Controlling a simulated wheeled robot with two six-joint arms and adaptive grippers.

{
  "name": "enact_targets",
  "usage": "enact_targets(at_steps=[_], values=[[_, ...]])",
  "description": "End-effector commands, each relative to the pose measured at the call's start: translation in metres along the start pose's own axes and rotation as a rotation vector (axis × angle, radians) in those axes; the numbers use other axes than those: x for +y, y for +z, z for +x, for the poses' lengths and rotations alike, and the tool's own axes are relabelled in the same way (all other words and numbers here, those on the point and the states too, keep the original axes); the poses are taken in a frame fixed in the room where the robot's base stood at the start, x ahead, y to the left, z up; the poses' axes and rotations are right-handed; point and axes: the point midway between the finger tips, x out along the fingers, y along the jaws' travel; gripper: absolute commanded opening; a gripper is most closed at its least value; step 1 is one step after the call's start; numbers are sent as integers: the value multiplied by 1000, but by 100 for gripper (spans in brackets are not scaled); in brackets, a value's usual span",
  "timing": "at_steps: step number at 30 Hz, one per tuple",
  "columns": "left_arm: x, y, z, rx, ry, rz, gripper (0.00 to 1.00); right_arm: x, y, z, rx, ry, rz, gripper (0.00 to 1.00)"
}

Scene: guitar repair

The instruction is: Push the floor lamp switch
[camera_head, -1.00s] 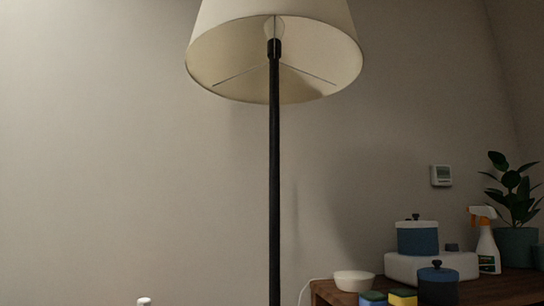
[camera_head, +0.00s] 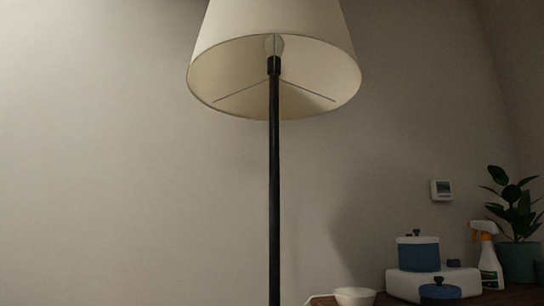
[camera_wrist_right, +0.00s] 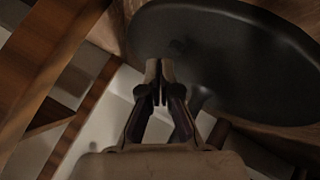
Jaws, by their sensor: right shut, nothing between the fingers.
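The floor lamp's cream shade (camera_head: 275,75) hangs at the top of the head view, with a bulb inside it. Its thin dark pole (camera_head: 274,190) runs down to the bottom edge. I cannot make out a switch in the head view. In the right wrist view my right gripper (camera_wrist_right: 160,77) is shut and empty. Its tips overlap the near edge of a dark round disc (camera_wrist_right: 225,60), which looks like the lamp's base; I cannot tell whether they touch it. My left gripper is not in view.
A wooden table (camera_head: 505,297) at lower right holds a white bowl (camera_head: 355,296), blue lidded pots (camera_head: 418,254), a spray bottle (camera_head: 489,258) and a potted plant (camera_head: 517,215). Wooden pieces (camera_wrist_right: 50,70) lie left of my right gripper. The wall at left is bare.

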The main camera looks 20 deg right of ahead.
Motion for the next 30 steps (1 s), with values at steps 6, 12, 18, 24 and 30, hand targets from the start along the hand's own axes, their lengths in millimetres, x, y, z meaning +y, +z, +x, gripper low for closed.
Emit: enact_targets(at_steps=[6,12,18,24,30], values=[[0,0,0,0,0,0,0,0,0,0,0,0,0,0],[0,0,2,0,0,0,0,-1,2,2,0,0,0,0],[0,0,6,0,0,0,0,-5,5,7,0,0,0,0],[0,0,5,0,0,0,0,-4,4,6,0,0,0,0],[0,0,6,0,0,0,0,-5,5,7,0,0,0,0]])
